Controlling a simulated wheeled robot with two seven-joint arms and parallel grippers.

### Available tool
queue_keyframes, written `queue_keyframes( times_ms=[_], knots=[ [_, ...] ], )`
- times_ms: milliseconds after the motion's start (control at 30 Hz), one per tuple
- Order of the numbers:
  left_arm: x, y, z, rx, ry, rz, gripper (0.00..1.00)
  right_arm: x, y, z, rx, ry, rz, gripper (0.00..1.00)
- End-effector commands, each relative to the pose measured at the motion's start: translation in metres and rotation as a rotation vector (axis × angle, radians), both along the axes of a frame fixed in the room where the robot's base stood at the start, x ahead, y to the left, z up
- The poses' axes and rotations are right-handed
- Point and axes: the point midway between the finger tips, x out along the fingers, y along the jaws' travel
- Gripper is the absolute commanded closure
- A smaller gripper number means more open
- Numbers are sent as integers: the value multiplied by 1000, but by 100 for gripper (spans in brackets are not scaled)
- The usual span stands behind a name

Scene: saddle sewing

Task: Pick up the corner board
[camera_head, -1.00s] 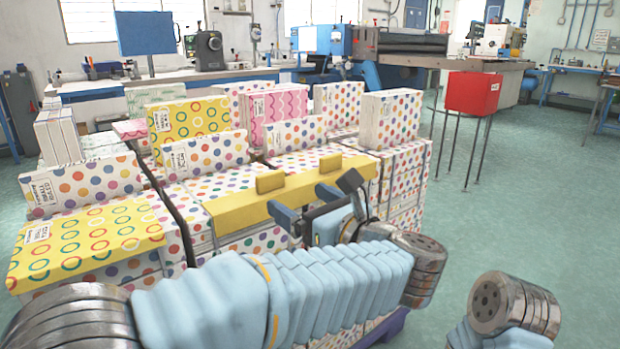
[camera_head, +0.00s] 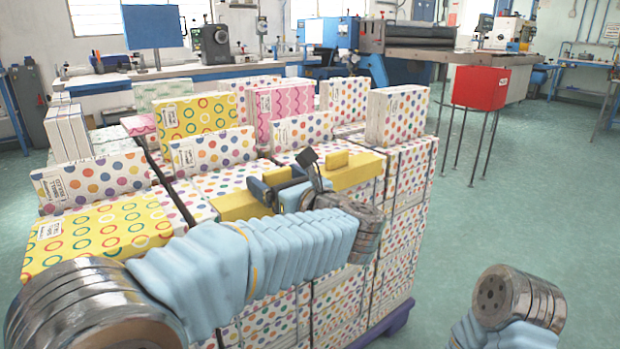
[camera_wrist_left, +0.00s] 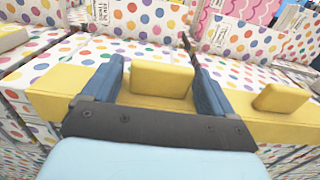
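The yellow corner board (camera_head: 354,176) lies along the top front edge of the stacked dotted boxes. It has two raised yellow blocks; the right one (camera_head: 334,160) shows clear of the gripper in the head view. My left gripper (camera_head: 285,177) is at the other block. In the left wrist view the open blue fingers of my left gripper (camera_wrist_left: 155,83) stand on either side of that block (camera_wrist_left: 161,80), with gaps visible. The corner board's long yellow face (camera_wrist_left: 52,92) runs across this view. My right gripper is not in view.
Patterned boxes stand on top of the stack, including a tall dotted one (camera_head: 398,117) at its right corner. The stack rests on a purple pallet (camera_head: 385,328). A red box on legs (camera_head: 481,88) stands to the right. Green floor (camera_head: 540,210) is open there.

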Motion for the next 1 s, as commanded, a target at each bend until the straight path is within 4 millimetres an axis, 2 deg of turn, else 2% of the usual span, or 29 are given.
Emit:
queue_keyframes(
  times_ms=[33, 300, 367, 567, 733, 900, 1000],
  knots=[
    [0, 0, 0, 0, 0, 0, 22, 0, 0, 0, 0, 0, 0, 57],
    [0, 0, 0, 0, 0, 0, 63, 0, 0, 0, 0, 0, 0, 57],
    [0, 0, 0, -1, -1, 0, 70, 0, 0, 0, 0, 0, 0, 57],
    [0, 0, 1, -1, -1, 0, 70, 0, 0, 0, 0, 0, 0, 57],
    [0, 0, 9, -2, -3, 0, 70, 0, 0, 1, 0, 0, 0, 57],
    [0, 0, 34, -5, -4, 1, 70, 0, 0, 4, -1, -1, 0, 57],
    [-16, 1, 50, -5, -4, -2, 70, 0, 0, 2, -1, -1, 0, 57]
  ],
)
